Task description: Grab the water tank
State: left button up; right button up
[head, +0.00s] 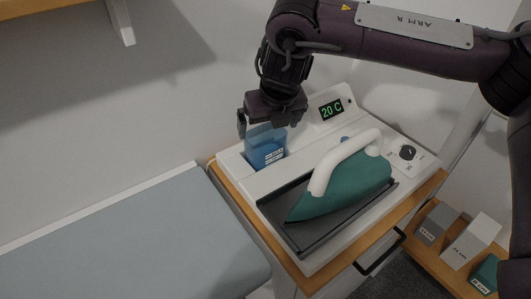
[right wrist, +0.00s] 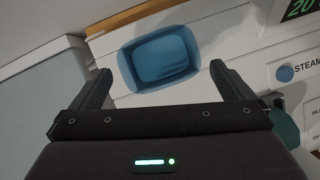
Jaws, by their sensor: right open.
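The water tank (head: 265,147) is a blue, translucent container with a printed label. It sits upright in a recess at the back left of the white ironing station (head: 237,160). My right gripper (head: 270,123) is over the tank's top, pointing down, with its jaws apart. My left gripper is not in view.
A green iron (head: 345,188) with a white handle rests on the dark plate right of the tank. The display (head: 332,110) reads 20 C. A grey-blue ironing board (head: 130,240) lies left. Several boxes (head: 470,240) stand on a low shelf at right. The wall is close behind.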

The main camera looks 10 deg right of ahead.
aim_at(266, 134)
jog(key=p+x, duration=0.1)
jog(key=x, duration=0.4)
jog(key=shift+f, duration=0.2)
jog(key=shift+c, duration=0.3)
jog(key=c, duration=1.1)
jog(key=shift+r, duration=0.25)
jog(key=shift+c, duration=0.2)
